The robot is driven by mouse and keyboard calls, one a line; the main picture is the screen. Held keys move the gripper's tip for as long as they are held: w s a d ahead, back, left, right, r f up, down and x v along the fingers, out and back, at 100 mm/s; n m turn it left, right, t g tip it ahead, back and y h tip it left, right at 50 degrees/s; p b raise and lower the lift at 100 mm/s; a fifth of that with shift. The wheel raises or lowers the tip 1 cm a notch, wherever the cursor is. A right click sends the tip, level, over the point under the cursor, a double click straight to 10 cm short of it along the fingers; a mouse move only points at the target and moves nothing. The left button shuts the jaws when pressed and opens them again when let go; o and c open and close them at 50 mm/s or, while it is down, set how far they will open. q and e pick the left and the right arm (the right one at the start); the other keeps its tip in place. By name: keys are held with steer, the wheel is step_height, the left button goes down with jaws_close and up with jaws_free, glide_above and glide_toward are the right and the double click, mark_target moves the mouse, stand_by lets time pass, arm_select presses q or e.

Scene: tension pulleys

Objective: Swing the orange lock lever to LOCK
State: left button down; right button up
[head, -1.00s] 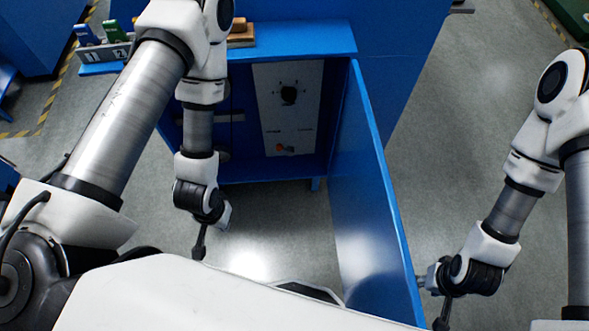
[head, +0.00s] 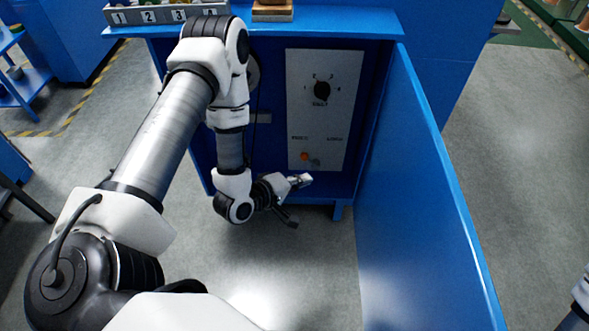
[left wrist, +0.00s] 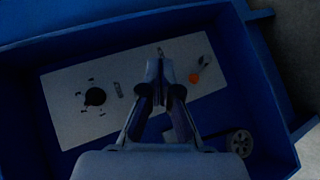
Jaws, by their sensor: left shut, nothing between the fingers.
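The orange lever knob (head: 305,156) is low on the white panel (head: 335,100) inside the open blue cabinet. A small grey part (head: 316,162) is beside it. In the left wrist view the orange knob (left wrist: 194,78) and a grey cylindrical part (left wrist: 204,60) sit at the panel's right end. My left gripper (head: 301,181) is shut and empty, just below the knob in the head view and apart from it as far as I can tell. In the left wrist view its fingertips (left wrist: 160,88) point at the panel, left of the knob. My right gripper is out of view.
A black dial (head: 322,90) with numbers is higher on the panel. The open blue door (head: 420,190) stands to the right of the cabinet. The floor in front is clear.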

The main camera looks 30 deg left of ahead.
mark_target(310, 161)
arm_select(q)
steer(key=w+a+f+n+t+y+b, duration=0.1)
steer(key=a+f+n+t+b, duration=0.2)
steer(key=a+f+b, duration=0.4)
steer(key=a+f+n+t+y+b, duration=0.2)
steer(key=a+f+b, duration=0.6)
steer(key=b, duration=1.1)
step_height(310, 161, down, 4)
steer(key=n+t, duration=0.2)
steer(key=shift+w+n+b, duration=0.3)
steer(key=shift+w+n, duration=0.1)
steer(key=shift+w, duration=0.1)
steer(key=w+d+r+b, duration=0.1)
steer(key=w+b, duration=0.1)
steer(key=w, duration=0.4)
steer(key=w+d+r+b, duration=0.1)
steer(key=w+r+b, duration=0.1)
steer(key=w, duration=0.4)
steer(key=shift+d+b, duration=0.4)
steer(key=shift+b, duration=0.05)
steer(key=shift+w+r, duration=0.1)
steer(key=shift+w, duration=0.05)
